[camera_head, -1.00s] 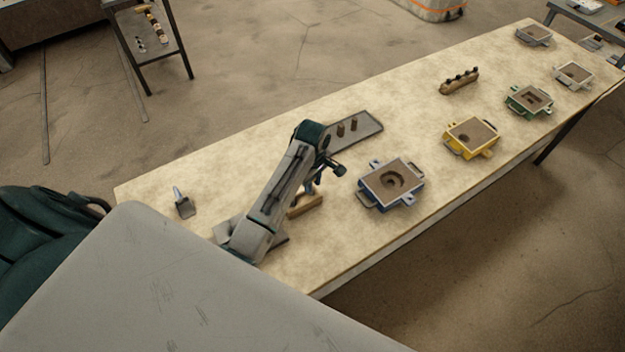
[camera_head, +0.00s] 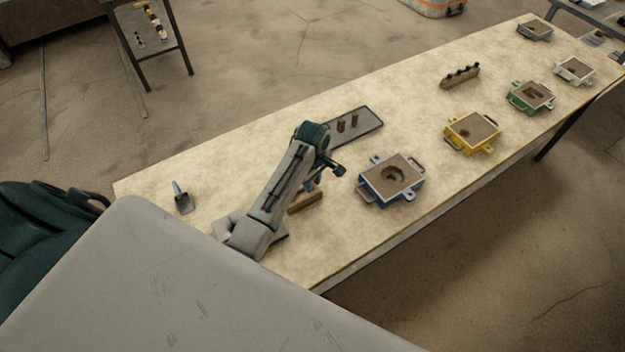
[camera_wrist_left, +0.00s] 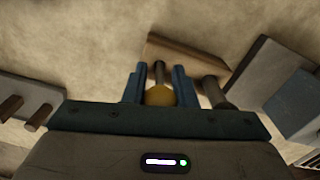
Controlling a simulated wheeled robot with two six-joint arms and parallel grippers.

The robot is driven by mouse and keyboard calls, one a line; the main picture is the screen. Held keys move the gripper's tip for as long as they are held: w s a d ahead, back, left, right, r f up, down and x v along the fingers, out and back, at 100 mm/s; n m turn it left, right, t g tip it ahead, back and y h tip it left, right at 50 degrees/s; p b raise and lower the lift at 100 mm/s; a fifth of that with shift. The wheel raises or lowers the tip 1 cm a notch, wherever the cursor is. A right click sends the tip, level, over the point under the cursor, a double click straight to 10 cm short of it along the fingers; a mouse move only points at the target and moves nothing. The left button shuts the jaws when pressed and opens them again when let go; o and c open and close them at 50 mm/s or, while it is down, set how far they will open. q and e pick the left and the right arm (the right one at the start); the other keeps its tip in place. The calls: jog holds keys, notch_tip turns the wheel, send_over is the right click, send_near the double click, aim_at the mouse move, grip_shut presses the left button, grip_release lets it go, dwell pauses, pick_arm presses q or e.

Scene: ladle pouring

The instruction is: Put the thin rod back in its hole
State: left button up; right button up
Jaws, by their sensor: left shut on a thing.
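My left gripper (camera_head: 312,187) is low over the near part of the table, beside a wooden block (camera_head: 305,202). In the left wrist view its two blue fingers (camera_wrist_left: 158,85) are shut on a thin rod (camera_wrist_left: 159,70) with a yellow round knob. The rod points toward the long wooden block (camera_wrist_left: 185,55). A thicker dark rod (camera_wrist_left: 216,93) stands to the right of the fingers, by the block. The hole is hidden, and I cannot tell whether the rod's tip is in it. My right gripper is not in view.
A blue-framed mould box (camera_head: 392,180) stands right of the gripper. A dark tray (camera_head: 368,124) with two brown pegs lies behind it. A small scoop (camera_head: 182,200) lies at left. A yellow mould box (camera_head: 471,132) and others stand farther along the table.

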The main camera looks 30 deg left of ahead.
pick_arm(q)
jog(key=o, duration=1.5)
notch_tip(320, 180, up, 2)
jog(key=shift+p, duration=0.6)
jog(key=shift+r, duration=2.05)
jog(key=shift+f, duration=0.1)
